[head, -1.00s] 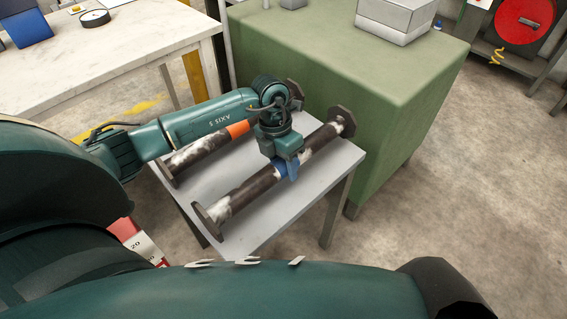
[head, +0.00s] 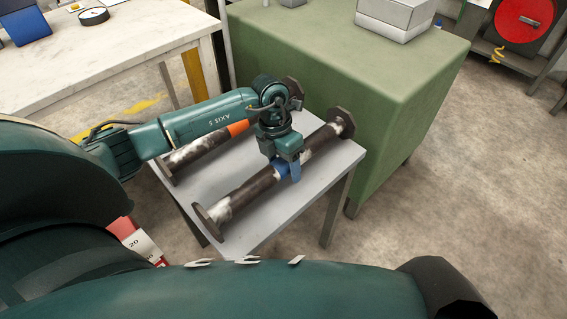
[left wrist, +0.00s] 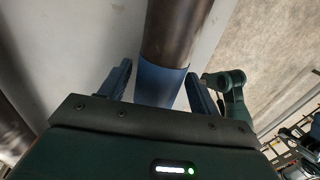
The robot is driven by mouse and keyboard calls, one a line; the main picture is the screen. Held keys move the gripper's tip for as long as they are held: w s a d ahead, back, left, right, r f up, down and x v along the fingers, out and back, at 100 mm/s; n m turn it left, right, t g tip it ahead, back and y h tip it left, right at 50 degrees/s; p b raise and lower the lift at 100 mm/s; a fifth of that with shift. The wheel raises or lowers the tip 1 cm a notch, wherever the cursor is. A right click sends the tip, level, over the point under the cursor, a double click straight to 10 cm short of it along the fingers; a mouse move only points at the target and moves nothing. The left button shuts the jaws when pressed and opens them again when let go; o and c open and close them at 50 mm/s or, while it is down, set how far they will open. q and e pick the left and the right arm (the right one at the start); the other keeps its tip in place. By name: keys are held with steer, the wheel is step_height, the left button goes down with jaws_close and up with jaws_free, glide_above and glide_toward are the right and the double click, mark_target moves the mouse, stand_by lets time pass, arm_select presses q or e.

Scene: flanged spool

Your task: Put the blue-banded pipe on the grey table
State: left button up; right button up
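The blue-banded pipe (head: 244,191) is dark and worn, with a flange at each end. It lies on the small grey table (head: 262,227), slanting from near left to far right. My left gripper (head: 287,170) is over its middle, pointing down, with its fingers on either side of the blue band. In the left wrist view the blue band (left wrist: 158,87) sits between the fingers of the left gripper (left wrist: 158,82). A gap shows beside the left finger; the right finger is very close to the band. My right gripper is not in view.
An orange-banded pipe (head: 198,150) lies on the same table, behind and left, partly hidden by my left arm. A green cabinet (head: 400,75) stands right behind the table, carrying a grey box (head: 393,20). A pale workbench (head: 110,45) is at the back left. Floor at right is clear.

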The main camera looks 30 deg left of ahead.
arm_select(q)
steer(key=shift+o, duration=0.5)
steer(key=shift+s+f, duration=0.15)
steer(key=shift+f, duration=0.05)
steer(key=r, duration=0.3)
steer(key=shift+w+a, duration=0.2)
steer(key=shift+a, duration=0.1)
step_height(320, 180, up, 10)
steer(key=a+p, duration=0.1)
steer(key=a, duration=0.1)
steer(key=shift+w, duration=0.3)
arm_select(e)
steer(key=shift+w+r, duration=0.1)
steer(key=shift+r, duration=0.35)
arm_select(q)
steer(key=shift+r, duration=0.1)
